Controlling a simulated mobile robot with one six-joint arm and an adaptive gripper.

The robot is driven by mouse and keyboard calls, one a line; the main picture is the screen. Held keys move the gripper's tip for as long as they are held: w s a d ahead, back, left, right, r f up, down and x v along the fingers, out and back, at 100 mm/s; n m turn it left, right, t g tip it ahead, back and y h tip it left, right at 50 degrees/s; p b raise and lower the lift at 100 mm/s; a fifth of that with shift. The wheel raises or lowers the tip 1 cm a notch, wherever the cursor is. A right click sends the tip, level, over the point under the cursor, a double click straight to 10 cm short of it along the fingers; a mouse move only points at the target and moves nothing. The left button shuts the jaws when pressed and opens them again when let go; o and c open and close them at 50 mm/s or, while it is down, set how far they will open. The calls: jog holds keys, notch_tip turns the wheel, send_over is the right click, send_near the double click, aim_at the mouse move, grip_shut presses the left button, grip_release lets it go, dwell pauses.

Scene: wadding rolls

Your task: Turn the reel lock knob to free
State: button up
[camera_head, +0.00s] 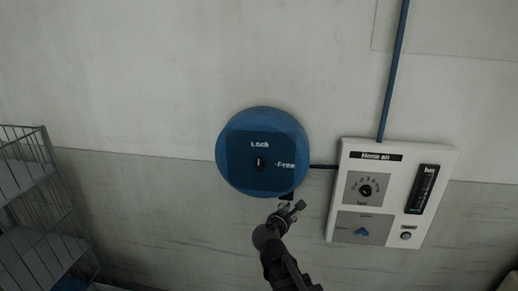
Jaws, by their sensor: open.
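The reel lock is a round blue housing (232,123) on the wall, with a darker square plate carrying the words "Lock" at the top and "Free" at the right. A small dark knob (260,163) sits at the middle of the plate with a short light mark; it looks upright, toward "Lock". My gripper (292,208) is open and empty, just below the housing's lower right edge. It appears apart from the knob; its exact distance from the wall cannot be told.
A white panel (410,160) labelled "Hose" has a dial (366,190), a blue knob (362,232), a gauge (422,189) and a button (406,236), close to the right. A blue pipe (394,70) runs up from it. Wire shelving (35,215) stands at left.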

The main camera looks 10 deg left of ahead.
aim_at(259, 162)
jog(key=s+a+r+n+t+y+p, duration=0.1)
jog(key=a+r+n+t+y+p, duration=0.2)
jog(key=a+r+n, duration=0.7)
jog(key=shift+s+a+t+y+p, duration=0.15)
jog(key=shift+a+t+y+p, duration=0.15)
jog(key=shift+a+y+p, duration=0.6)
jog(key=shift+a+r+b, duration=0.1)
jog(key=shift+a+b, duration=0.05)
jog(key=shift+b, duration=0.15)
jog(key=w, duration=1.3)
jog(key=shift+w, duration=0.4)
grip_shut()
